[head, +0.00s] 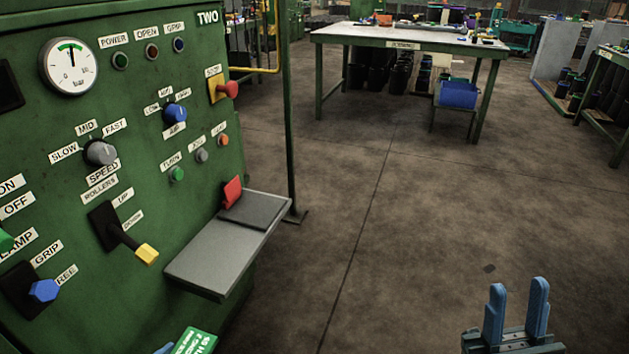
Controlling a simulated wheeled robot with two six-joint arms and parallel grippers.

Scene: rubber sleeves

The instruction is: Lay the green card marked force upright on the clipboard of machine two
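Machine two is the green cabinet (130,185) on the left, marked TWO. A grey shelf (215,258) juts from its side. A darker flat plate with a red clip (232,192) at its machine end lies on the shelf's far part; it looks like the clipboard, and no card shows on it. A green card (197,342) with white print shows at the bottom edge, tilted and cut off; I cannot read the word force. A blue fingertip of my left gripper (165,348) touches its left side; the rest is out of frame. My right gripper (515,312) is open and empty at bottom right.
A yellow-knobbed lever (146,253) sticks out of the panel left of the shelf. A red knob (228,90) sticks out above. A green post (290,110) stands behind the shelf. A workbench (410,40) stands far back.

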